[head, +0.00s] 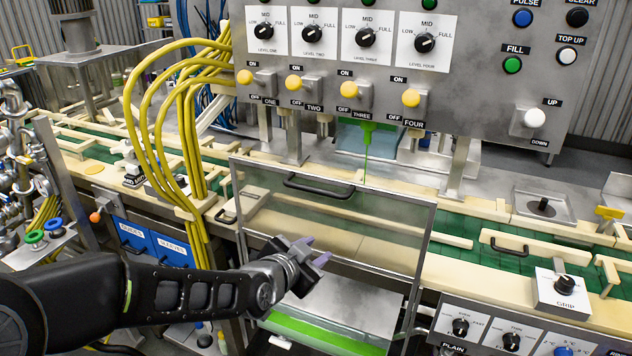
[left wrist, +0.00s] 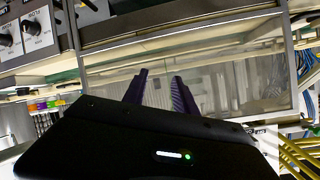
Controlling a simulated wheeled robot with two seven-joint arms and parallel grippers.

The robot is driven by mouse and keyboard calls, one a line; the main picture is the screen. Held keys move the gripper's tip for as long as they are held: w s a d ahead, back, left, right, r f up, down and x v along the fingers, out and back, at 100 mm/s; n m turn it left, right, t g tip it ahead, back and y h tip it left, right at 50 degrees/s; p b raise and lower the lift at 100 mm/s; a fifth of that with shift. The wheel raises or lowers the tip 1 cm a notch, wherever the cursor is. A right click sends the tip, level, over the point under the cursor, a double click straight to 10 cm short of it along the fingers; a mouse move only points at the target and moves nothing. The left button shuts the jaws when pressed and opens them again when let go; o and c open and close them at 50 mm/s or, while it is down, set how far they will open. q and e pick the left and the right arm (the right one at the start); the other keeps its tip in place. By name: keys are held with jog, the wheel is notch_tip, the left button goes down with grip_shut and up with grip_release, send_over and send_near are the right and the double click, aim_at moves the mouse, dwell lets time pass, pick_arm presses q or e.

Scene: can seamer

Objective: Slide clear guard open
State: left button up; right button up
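The clear guard (head: 330,222) is a see-through panel in a metal frame, standing in front of the conveyor below the control panel. A black bar handle (head: 318,188) sits near its top edge. My left gripper (head: 314,250) is in front of the guard's lower part, below the handle. Its two purple fingers are apart with nothing between them. In the left wrist view the fingers of my left gripper (left wrist: 160,88) point at the guard (left wrist: 215,85); I cannot tell whether they touch it. My right gripper is not in view.
The control panel (head: 480,75) with knobs and buttons overhangs the conveyor. Yellow hoses (head: 185,130) hang left of the guard. A metal tray (head: 345,305) with a green front edge lies below the guard. A grip-labelled box (head: 562,292) stands at the right.

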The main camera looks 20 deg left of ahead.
aim_at(315, 191)
pick_arm(q)
notch_tip(315, 191, up, 12)
jog(key=s+a+m+t+y, duration=0.1)
jog(key=a+m+t, duration=0.1)
jog(key=m, duration=1)
jog(key=shift+a, duration=0.25)
jog(key=shift+w, duration=0.1)
jog(key=p+x, duration=0.2)
jog(key=x, duration=0.4)
jog(key=shift+w+r, duration=0.1)
jog(key=shift+w, duration=0.2)
jog(key=shift+w+p, duration=0.3)
jog(key=shift+w, duration=0.25)
jog(key=shift+c, duration=0.5)
grip_shut()
